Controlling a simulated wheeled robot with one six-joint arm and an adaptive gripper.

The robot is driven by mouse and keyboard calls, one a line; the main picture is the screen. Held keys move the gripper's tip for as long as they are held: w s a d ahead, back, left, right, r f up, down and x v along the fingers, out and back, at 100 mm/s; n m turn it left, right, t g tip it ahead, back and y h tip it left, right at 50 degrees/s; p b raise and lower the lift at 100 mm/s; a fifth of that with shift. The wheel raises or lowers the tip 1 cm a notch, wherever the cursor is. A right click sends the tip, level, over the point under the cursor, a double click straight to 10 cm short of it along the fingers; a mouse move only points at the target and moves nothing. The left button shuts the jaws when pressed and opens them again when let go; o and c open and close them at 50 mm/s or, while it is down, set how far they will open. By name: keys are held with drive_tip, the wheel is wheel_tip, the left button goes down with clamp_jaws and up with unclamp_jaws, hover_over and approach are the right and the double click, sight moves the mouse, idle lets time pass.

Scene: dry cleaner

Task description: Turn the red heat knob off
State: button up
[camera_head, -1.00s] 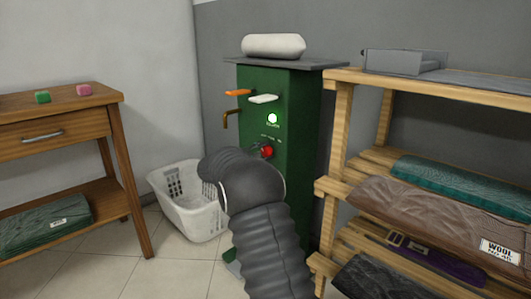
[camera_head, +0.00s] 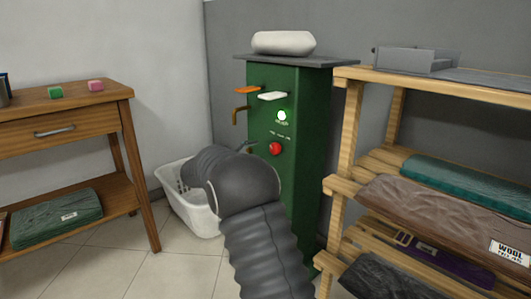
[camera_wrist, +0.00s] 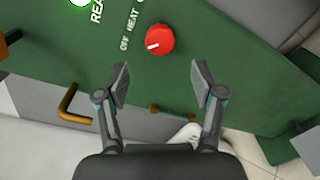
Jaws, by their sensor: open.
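The red heat knob (camera_head: 275,148) is on the front of the green cabinet (camera_head: 312,130), below a lit green lamp (camera_head: 282,115). In the wrist view the knob (camera_wrist: 160,39) has a short white mark pointing left and slightly down, towards the OFF end of the OFF–HEAT label (camera_wrist: 129,32). My gripper (camera_wrist: 160,80) is open and empty. Its fingertips are apart from the knob, which shows beyond the gap between them. In the head view my arm hides most of the gripper; a fingertip shows just left of the knob.
An orange lever (camera_head: 247,90), a white lever (camera_head: 272,96) and a brass hook (camera_head: 238,115) stick out of the cabinet. A white basket (camera_head: 196,212) stands left of my arm. A wooden shelf (camera_head: 349,125) with folded textiles is close on the right.

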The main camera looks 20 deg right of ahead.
drive_tip(key=shift+v, duration=1.95)
drive_tip(key=s+f+g+y, duration=0.2)
drive_tip(key=s+f+y, duration=0.1)
drive_tip(key=f, duration=0.6)
drive_tip(key=s+a+f+m+g+y, duration=0.25)
drive_tip(key=s+y, duration=0.25)
drive_tip(key=s, duration=0.7)
drive_tip(key=s+a+r+m+t+y+p, duration=0.1)
drive_tip(key=s+a+r+m+y, duration=0.1)
drive_tip(key=s, duration=0.8)
drive_tip(key=s+a+r+m+t+y+p, duration=0.1)
drive_tip(key=s+r, duration=0.4)
drive_tip(key=s, duration=0.5)
drive_tip(key=s+a+r+m+t+y+p, duration=0.2)
drive_tip(key=s+a+r+m+y, duration=0.2)
drive_tip(key=s, duration=0.6)
drive_tip(key=shift+s+a+r+y+p, duration=0.35)
drive_tip(key=shift+a+y, duration=0.35)
drive_tip(key=shift+a, duration=0.15)
